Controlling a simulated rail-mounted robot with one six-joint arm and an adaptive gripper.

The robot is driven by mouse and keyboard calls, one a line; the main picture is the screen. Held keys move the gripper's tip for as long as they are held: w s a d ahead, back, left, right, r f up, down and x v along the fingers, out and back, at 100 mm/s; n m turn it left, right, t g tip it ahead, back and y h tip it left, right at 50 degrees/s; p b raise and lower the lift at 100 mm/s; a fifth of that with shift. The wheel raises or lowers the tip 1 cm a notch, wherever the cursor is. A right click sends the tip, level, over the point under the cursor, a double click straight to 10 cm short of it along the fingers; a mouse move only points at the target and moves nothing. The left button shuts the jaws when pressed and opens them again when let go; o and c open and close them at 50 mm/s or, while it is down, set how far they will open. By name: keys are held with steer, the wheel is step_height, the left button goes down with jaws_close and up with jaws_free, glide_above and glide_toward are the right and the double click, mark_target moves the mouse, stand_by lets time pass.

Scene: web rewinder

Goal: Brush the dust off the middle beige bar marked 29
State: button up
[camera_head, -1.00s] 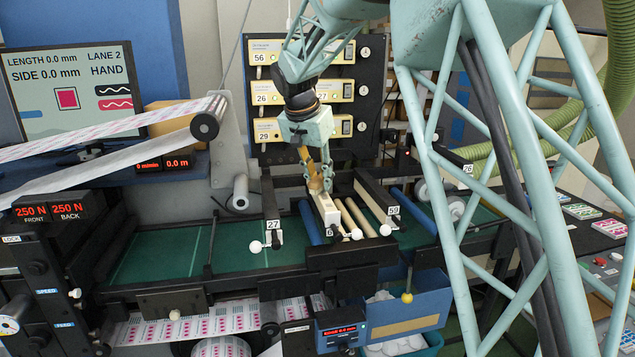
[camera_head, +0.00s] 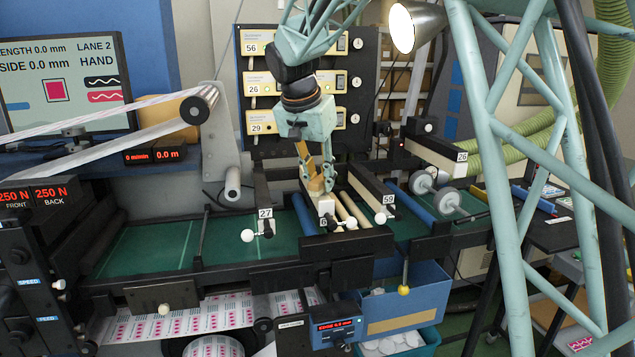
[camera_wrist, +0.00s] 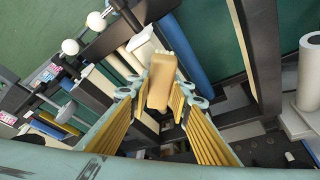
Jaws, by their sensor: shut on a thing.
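My gripper (camera_head: 318,182) is shut on a tan block-like tool, probably the brush (camera_wrist: 161,84), which sits between the yellow finger pads in the wrist view. The middle beige bar (camera_head: 326,205) lies directly under the gripper, running front to back across the green bed. In the wrist view the bar (camera_wrist: 141,46) extends from the held brush toward the upper left. The brush is at or just above the bar; I cannot tell if they touch. The bar's end label is partly hidden, with only one digit readable. No dust can be made out.
A bar marked 27 (camera_head: 264,192) stands left, and one marked 59 (camera_head: 372,193) right. Beige rollers (camera_head: 346,211) and blue rollers lie close by. White knobs (camera_head: 248,235) stick out in front. A panel (camera_head: 309,140) of numbered beige units, one marked 29, stands behind.

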mark_target(321, 177)
steer(key=shift+w+r+p, duration=0.1)
steer(key=shift+r+p, duration=1.6)
steer(key=shift+r, duration=2.3)
